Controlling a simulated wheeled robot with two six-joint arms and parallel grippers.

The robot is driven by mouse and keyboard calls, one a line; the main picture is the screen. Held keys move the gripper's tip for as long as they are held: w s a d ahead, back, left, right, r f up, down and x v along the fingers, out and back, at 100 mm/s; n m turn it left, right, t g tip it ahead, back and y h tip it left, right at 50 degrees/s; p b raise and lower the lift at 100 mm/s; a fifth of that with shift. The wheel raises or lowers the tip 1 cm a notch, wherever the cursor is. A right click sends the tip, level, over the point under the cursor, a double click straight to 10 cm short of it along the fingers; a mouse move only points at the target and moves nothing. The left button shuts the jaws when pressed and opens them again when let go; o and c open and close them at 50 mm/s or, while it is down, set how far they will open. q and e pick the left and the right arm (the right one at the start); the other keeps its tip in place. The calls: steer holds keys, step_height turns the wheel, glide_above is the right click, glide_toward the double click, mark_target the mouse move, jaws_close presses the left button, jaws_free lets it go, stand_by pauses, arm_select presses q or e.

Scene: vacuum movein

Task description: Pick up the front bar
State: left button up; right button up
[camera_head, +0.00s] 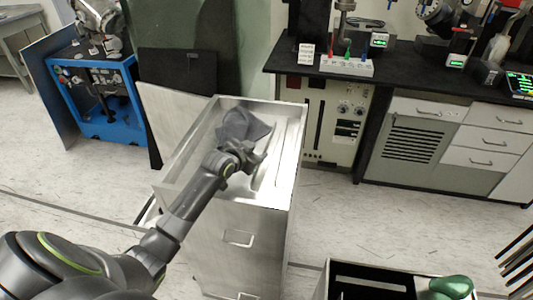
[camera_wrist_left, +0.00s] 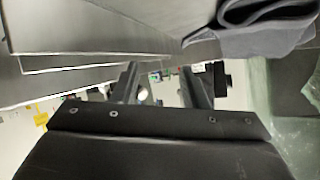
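My left gripper (camera_head: 258,158) reaches into the open top drawer (camera_head: 172,170) of a light metal cabinet, beside a folded dark grey cloth (camera_head: 240,126). The cloth also shows at the upper right of the left wrist view (camera_wrist_left: 262,38). In that view the fingers of my left gripper (camera_wrist_left: 160,88) stand apart with nothing visible between them. Long, thin, pale strips (camera_head: 281,150) lie along the right side of the drawer, close to the gripper. I cannot tell clearly which strip is the front bar. My right gripper is not in view.
The cabinet front has handles (camera_head: 238,238). A black open box (camera_head: 375,279) with a green object (camera_head: 451,288) stands at lower right. A black-topped bench (camera_head: 430,85) with instruments runs along the back. A blue machine (camera_head: 95,95) is at left.

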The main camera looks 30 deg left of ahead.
mark_target(265, 148)
arm_select(q)
steer(key=shift+x, duration=2.8)
jaws_close()
